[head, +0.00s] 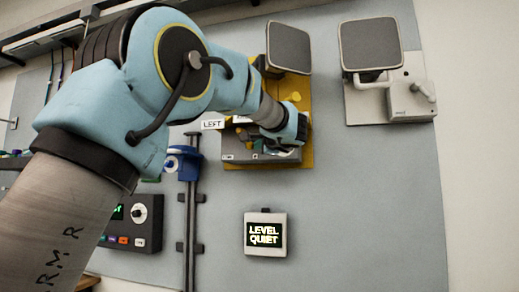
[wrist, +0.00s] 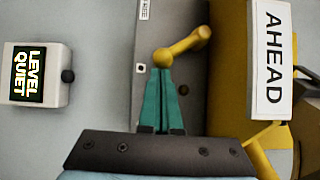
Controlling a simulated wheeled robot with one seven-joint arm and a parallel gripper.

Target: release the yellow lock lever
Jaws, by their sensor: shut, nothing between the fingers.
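The yellow lock lever (wrist: 187,46) shows in the wrist view, slanting out from a grey box (wrist: 146,30), its rounded lower-left end near the fingertips. In the head view I cannot make out the lever for certain; my arm covers much of that area. My gripper (wrist: 162,72) has its two teal fingers together with nothing between them. The tips sit just below the lever's rounded end; I cannot tell whether they touch it. In the head view my gripper (head: 297,133) is in front of the grey box (head: 240,153) on its yellow backing plate (head: 305,92).
An AHEAD sign (wrist: 270,60) stands on a yellow part right of the lever. A LEVEL QUIET display (head: 265,235) hangs below on the wall panel. A second unit (head: 400,95) is mounted at right. A blue clamp (head: 180,162) sits on a vertical rail at left.

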